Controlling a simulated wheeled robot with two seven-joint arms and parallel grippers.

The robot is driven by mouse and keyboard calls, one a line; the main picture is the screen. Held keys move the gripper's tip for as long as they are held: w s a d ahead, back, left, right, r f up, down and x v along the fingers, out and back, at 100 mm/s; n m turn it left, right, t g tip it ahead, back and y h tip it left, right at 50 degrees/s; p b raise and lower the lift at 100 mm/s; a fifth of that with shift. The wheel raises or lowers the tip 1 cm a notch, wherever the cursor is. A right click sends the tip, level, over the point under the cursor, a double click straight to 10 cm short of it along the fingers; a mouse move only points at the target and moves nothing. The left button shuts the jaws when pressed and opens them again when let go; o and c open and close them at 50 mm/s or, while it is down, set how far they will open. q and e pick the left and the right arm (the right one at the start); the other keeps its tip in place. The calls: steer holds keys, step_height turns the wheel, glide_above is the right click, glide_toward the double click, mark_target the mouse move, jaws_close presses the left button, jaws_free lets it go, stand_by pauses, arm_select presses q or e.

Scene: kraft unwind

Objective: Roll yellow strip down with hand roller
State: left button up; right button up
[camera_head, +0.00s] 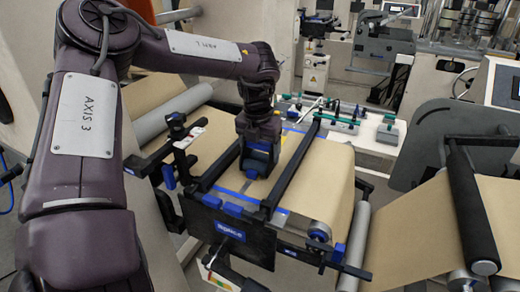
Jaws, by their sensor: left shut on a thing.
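My left gripper (258,165) points down over the brown paper web between two black bars of the splice frame. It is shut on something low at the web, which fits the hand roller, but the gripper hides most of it. I cannot tell whether the roller touches the paper. A yellow strip does not show clearly; blue tape lines (240,194) cross the brown paper (318,180) near the gripper. My right gripper is not in view.
The black splice frame (228,232) with blue fittings surrounds the work spot. A dark roller (470,210) and paper stand at right. A grey roller (172,112) lies at left.

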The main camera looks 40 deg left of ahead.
arm_select(q)
steer(key=shift+f, duration=0.1)
stand_by(0.3)
steer(key=shift+w+a, duration=0.2)
steer(key=shift+w, duration=0.5)
steer(key=shift+w+a, duration=0.2)
steer(key=shift+w, duration=0.45)
steer(key=shift+w+a, duration=0.25)
steer(key=shift+w, duration=0.35)
steer(key=shift+w+a, duration=0.2)
steer(key=shift+w, duration=0.45)
steer(key=shift+w+a+p, duration=0.15)
steer(key=shift+w+p, duration=0.05)
steer(key=shift+w, duration=0.35)
steer(key=shift+w+a+p, duration=0.15)
steer(key=shift+w, duration=0.4)
steer(key=shift+w+p, duration=0.1)
steer(key=shift+p, duration=0.45)
steer(key=shift+w+a+p, duration=0.25)
steer(key=shift+w+p, duration=0.35)
steer(key=shift+p, duration=0.7)
steer(key=shift+s+d, duration=0.1)
steer(key=shift+s, duration=0.05)
